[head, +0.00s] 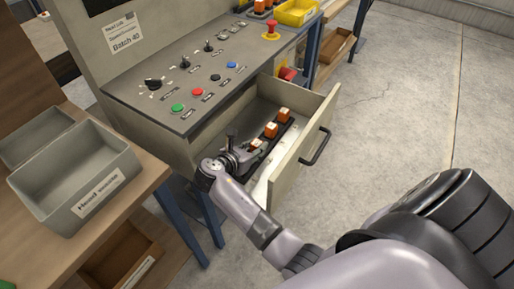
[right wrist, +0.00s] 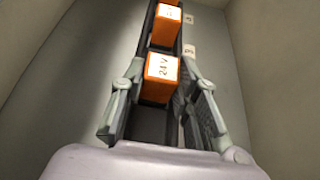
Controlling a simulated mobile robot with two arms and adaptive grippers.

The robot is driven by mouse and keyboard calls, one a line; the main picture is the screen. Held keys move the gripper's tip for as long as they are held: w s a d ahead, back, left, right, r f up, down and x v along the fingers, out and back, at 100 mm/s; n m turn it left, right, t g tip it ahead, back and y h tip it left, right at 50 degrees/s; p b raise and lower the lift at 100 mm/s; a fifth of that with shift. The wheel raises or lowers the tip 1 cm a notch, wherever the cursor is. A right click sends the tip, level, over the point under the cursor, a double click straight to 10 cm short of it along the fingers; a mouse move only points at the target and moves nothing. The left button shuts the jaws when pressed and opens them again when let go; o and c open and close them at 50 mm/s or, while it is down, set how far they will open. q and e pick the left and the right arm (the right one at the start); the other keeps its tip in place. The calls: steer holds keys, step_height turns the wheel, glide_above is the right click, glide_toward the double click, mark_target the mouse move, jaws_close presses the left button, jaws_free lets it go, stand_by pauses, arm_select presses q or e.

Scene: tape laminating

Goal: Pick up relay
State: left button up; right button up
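Several orange relays with white tops stand in a row on a dark rail inside the open drawer (head: 313,135). The nearest relay (right wrist: 160,78), marked "24V", is at the fingertips of my right gripper (right wrist: 162,68). The gripper's fingers are spread, one on each side of this relay; whether they touch it I cannot tell. Another relay (right wrist: 166,22) stands beyond it on the rail. In the head view my right gripper (head: 246,154) reaches down into the drawer beside the nearest relay (head: 256,144). My left gripper is not in view.
The drawer front with its black handle (head: 315,147) stands right of my arm. The control panel (head: 200,70) with buttons and knobs is above the drawer. A grey bin (head: 88,190) sits on the wooden table at left. A yellow bin (head: 297,12) is at the back.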

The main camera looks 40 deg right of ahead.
steer(key=c, duration=0.4)
jaws_close()
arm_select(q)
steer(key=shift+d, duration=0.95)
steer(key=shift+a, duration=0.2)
arm_select(e)
steer(key=shift+r, duration=0.1)
